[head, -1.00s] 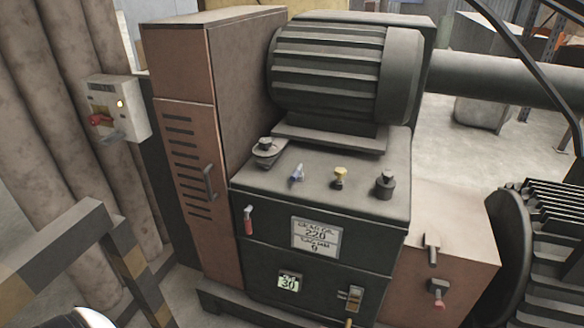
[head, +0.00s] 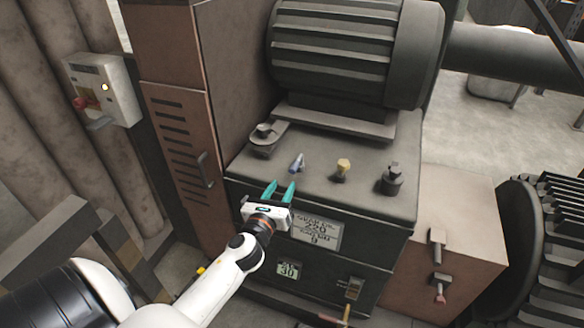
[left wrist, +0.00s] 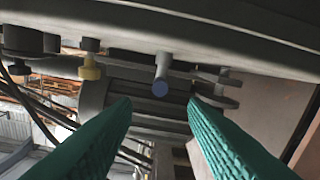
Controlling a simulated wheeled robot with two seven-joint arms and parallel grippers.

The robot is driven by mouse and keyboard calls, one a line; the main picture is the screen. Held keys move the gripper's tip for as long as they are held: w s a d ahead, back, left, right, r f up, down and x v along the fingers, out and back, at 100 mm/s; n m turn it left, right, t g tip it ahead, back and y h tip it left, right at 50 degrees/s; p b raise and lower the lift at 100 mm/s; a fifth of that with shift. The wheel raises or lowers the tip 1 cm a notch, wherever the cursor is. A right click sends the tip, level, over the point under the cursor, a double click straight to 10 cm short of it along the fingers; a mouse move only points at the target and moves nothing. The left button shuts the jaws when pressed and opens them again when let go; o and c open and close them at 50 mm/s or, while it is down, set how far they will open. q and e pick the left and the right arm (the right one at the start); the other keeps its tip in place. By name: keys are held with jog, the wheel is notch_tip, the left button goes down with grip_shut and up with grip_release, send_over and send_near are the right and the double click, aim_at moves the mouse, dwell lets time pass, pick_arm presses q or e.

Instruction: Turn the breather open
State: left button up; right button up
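The machine's dark cabinet top (head: 330,205) carries several small fittings. A blue-grey knob (head: 297,162) stands there; which fitting is the breather is not labelled legibly. Beside it are a yellow knob (head: 343,168), a black capped fitting (head: 392,178) and a round-lidded fitting (head: 264,138). My left gripper (head: 280,187) is open and empty, its teal fingers pointing at the blue-grey knob from the near side. In the left wrist view the knob's round blue end (left wrist: 160,88) lies ahead between the fingers (left wrist: 160,106), apart from them. My right gripper is not in view.
A large ribbed motor (head: 335,55) stands behind the fittings. A brown cabinet (head: 180,130) rises at the left, with a white switch box (head: 103,88) beyond it. A pinkish box (head: 450,225) with two small handles stands to the right.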

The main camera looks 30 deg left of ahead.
aim_at(290, 174)
pick_arm(q)
jog(key=x, duration=0.8)
jog(key=shift+w+f, duration=0.1)
jog(key=shift+w, duration=0.05)
jog(key=shift+c, duration=0.2)
grip_shut()
